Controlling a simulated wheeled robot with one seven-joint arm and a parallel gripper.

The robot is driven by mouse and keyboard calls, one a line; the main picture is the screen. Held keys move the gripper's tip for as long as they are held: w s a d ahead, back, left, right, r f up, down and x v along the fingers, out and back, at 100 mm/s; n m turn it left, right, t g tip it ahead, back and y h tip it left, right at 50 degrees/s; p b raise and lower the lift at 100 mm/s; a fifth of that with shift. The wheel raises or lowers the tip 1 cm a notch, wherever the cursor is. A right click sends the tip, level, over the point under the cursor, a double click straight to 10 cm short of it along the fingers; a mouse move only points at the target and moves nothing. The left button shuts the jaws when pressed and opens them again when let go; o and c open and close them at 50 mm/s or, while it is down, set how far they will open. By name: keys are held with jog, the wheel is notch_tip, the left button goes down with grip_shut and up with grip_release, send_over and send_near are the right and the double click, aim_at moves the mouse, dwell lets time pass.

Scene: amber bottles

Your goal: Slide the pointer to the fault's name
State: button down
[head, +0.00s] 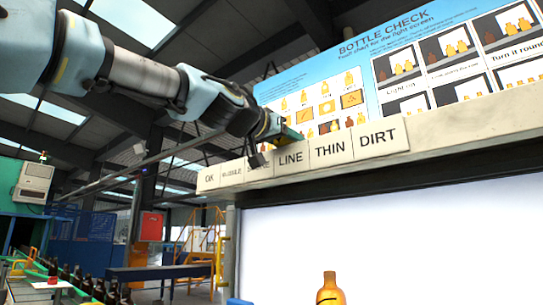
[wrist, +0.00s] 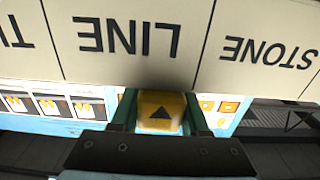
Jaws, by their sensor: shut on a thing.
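The pointer is a yellow block (wrist: 160,106) with a black triangle, seen in the wrist view. My gripper (wrist: 160,118) is shut on it, one green finger on each side. In that upside-down view the pointer is at the LINE label (wrist: 128,38), off its middle towards the STONE label (wrist: 268,50). In the head view my gripper (head: 288,135) is at the label strip, above LINE and STONE; the pointer cannot be made out there. The strip also has OK, BUBBLE, THIN (head: 330,148) and DIRT (head: 379,138). An amber bottle (head: 330,289) shows a dark line-like mark.
The bottle stands before a bright white screen (head: 430,235) below the strip. A blue BOTTLE CHECK chart (head: 345,75) rises behind the strip. Dark bottles (head: 85,283) stand on a conveyor at lower left. My arm crosses the upper left.

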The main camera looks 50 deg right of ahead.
jog(key=shift+s, duration=1.2)
jog(key=shift+c, duration=2)
grip_release()
jog(key=shift+a, duration=0.15)
jog(key=shift+w+a+f+b, duration=0.2)
jog(key=shift+a+b, duration=0.35)
jog(key=shift+b, duration=0.5)
jog(key=a+b, duration=0.9)
jog(key=b, duration=0.1)
jog(key=shift+a+r, duration=0.2)
jog(key=shift+a, duration=0.05)
